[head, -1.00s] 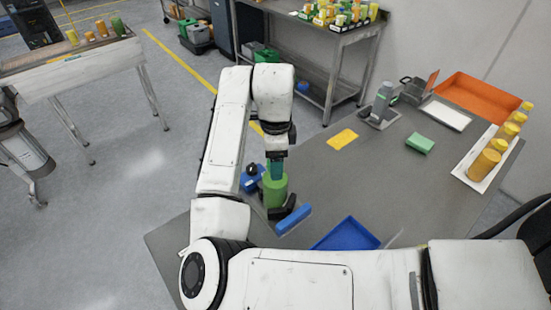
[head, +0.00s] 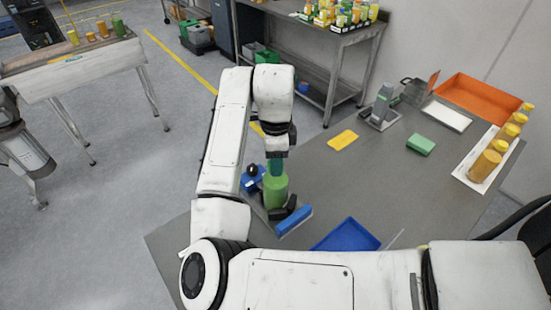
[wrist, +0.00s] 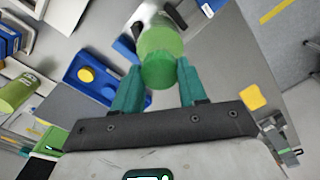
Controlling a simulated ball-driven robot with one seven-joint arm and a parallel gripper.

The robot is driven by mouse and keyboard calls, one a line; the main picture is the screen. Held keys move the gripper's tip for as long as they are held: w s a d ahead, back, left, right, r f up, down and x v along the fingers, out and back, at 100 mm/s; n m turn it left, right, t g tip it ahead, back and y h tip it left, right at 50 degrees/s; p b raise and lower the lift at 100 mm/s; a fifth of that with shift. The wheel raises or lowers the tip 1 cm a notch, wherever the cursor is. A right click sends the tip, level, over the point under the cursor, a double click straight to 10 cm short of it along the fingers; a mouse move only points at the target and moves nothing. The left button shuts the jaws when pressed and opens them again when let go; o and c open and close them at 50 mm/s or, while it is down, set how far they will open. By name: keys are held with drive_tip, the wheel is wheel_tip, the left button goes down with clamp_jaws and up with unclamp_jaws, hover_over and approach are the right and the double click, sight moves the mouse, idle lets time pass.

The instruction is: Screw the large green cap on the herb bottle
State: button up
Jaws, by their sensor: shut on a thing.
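The green herb bottle (head: 276,192) stands upright at the left part of the grey workbench, between blue and dark holder parts. My gripper (head: 277,166) is directly above it, pointing down. In the wrist view, the teal fingers of my gripper (wrist: 157,84) are on either side of the large green cap (wrist: 160,72) and shut on it. The bottle (wrist: 158,38) shows just beyond the cap, in line with it. The contact between cap and bottle neck is hidden, so I cannot tell how far the cap is seated.
A blue holder block (head: 294,220) sits right beside the bottle. A blue tray (head: 347,235) lies to its right. Farther back are a yellow pad (head: 342,139), a green block (head: 420,144), an orange tray (head: 480,96) and several yellow jars. The bench middle is clear.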

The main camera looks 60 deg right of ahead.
clamp_jaws()
drive_tip(key=m+b, duration=0.1)
drive_tip(key=m, duration=0.1)
drive_tip(key=shift+f+m+b, duration=0.15)
drive_tip(key=shift+m+b, duration=0.15)
drive_tip(key=m+b, duration=0.2)
drive_tip(key=m, duration=0.2)
drive_tip(key=shift+m, duration=0.4)
drive_tip(key=shift+m+b, duration=0.45)
drive_tip(key=shift+m, duration=0.05)
drive_tip(key=m+b, duration=0.2)
drive_tip(key=m, duration=0.1)
drive_tip(key=shift+m, duration=0.3)
drive_tip(key=shift+m+b, duration=0.55)
drive_tip(key=shift+m, duration=0.95)
